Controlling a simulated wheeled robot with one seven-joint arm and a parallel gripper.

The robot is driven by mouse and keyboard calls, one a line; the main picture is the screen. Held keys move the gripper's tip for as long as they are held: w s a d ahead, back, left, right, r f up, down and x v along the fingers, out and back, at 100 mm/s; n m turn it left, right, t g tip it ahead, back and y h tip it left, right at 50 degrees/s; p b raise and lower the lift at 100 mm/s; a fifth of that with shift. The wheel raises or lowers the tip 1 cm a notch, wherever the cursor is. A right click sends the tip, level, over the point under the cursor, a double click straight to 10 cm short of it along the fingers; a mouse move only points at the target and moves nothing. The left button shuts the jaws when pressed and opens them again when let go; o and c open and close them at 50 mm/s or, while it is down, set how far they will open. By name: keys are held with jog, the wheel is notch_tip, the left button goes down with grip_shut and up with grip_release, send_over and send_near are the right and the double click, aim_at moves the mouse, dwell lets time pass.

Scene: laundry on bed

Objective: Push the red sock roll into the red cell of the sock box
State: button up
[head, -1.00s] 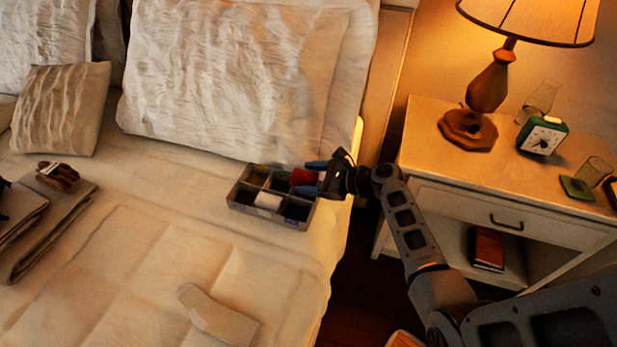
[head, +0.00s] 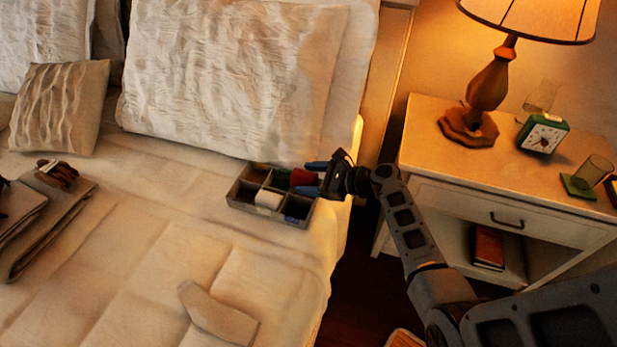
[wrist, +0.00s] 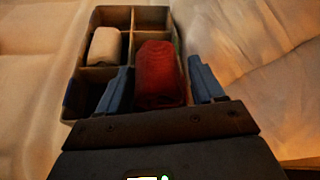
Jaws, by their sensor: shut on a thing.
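The red sock roll (head: 304,177) is between the two blue fingers of my gripper (head: 316,178), which is shut on it. In the wrist view the roll (wrist: 158,75) lies lengthwise between the fingers (wrist: 161,88), over the right side of the sock box (wrist: 112,15). How deep the roll sits is not clear, and the roll and fingers hide the cell under it. The grey divided sock box (head: 240,207) rests on the bed near its right edge. A white roll (head: 268,200) lies in one of its cells, and something blue (head: 297,214) shows at its near right corner.
A large pillow (head: 235,80) stands just behind the box. Folded clothes (head: 40,225) lie at the left, and a flat pale cloth (head: 215,318) lies in front. The nightstand (head: 425,135) with a lamp (head: 488,85) and clock (head: 541,136) is to the right.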

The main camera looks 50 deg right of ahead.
aim_at(316, 179)
dwell(0.3)
jog(key=o, duration=1.1)
jog(key=v, duration=0.7)
jog(key=shift+s+d+r, duration=0.15)
jog(key=shift+s+r, duration=0.05)
jog(key=shift+s, duration=0.1)
